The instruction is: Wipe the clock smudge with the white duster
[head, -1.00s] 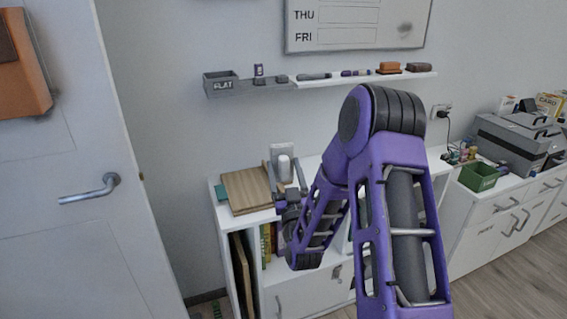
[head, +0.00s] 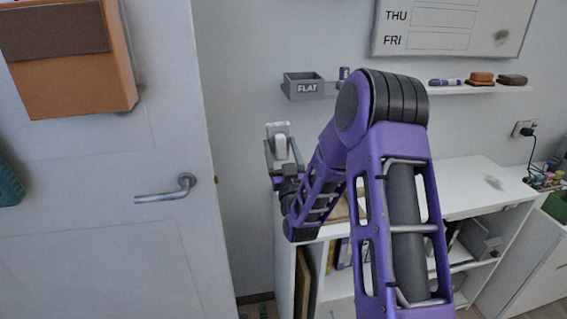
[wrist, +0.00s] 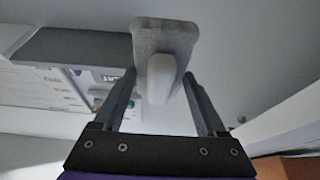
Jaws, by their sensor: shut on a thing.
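The white duster (head: 281,143) has a pale grey pad and a rounded white handle. My gripper (head: 283,160) is shut on it and holds it up in front of the wall, below the tray marked FLAT. In the wrist view the duster (wrist: 163,68) sits between the two fingers of my gripper (wrist: 162,92), pad away from the palm. No clock shows. One dark smudge (head: 501,35) is on the whiteboard (head: 466,42) at the upper right, and another grey smudge (head: 493,183) is on the white desk top.
The FLAT tray (head: 303,87) and a wall ledge (head: 448,92) with a marker and brown blocks run along the wall. A door (head: 110,225) with a lever handle fills the left. The white desk (head: 460,200) stands below, partly hidden by my arm. Its right top is mostly clear.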

